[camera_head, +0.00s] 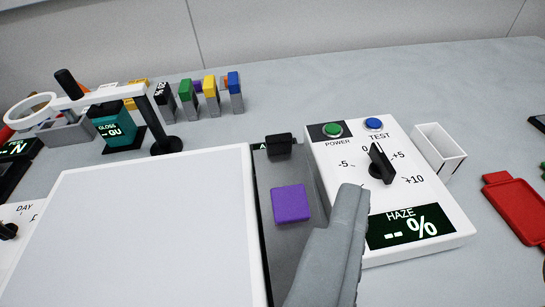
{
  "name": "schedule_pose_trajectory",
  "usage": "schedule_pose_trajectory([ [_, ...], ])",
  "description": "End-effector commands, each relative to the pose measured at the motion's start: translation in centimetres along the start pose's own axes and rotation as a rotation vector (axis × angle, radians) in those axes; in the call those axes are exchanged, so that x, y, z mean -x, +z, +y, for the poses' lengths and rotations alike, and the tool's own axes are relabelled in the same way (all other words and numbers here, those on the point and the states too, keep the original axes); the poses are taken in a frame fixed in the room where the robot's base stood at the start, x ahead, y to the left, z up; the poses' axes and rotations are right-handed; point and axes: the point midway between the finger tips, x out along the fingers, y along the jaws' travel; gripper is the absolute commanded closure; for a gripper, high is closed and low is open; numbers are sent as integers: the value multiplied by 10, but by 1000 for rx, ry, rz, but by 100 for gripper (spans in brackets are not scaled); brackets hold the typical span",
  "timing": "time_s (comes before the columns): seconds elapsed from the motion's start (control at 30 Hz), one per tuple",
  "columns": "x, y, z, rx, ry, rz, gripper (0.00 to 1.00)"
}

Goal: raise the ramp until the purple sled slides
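The purple sled (291,204) is a flat square block. It lies on a narrow dark grey strip (272,180), which looks like the ramp, between a large white panel and the haze meter. A small black block (279,146) stands at the strip's far end. My gripper (350,195) shows as a grey finger shape reaching up from the bottom, just right of the sled and in front of the meter's left edge. It hides the near right part of the strip. I cannot tell whether the gripper is open, or the ramp's tilt.
The white panel (150,225) fills the left. The haze meter (430,190), with buttons and a black knob (380,163), stands right. Beyond it are a white open box (440,148) and a red tray (515,208). A ring-lens stand (165,145) and several coloured blocks stand behind.

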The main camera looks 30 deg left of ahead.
Motion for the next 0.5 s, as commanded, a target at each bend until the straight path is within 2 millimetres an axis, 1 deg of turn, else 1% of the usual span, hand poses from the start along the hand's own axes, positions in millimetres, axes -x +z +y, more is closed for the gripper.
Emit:
schedule_pose_trajectory([
  [0.03, -11, -7, -4, 12, -13, -49, 45],
  [0.1, -24, -14, -9, 32, -32, -122, 45],
  [0.5, -89, -48, -47, 159, -145, -529, 45],
])
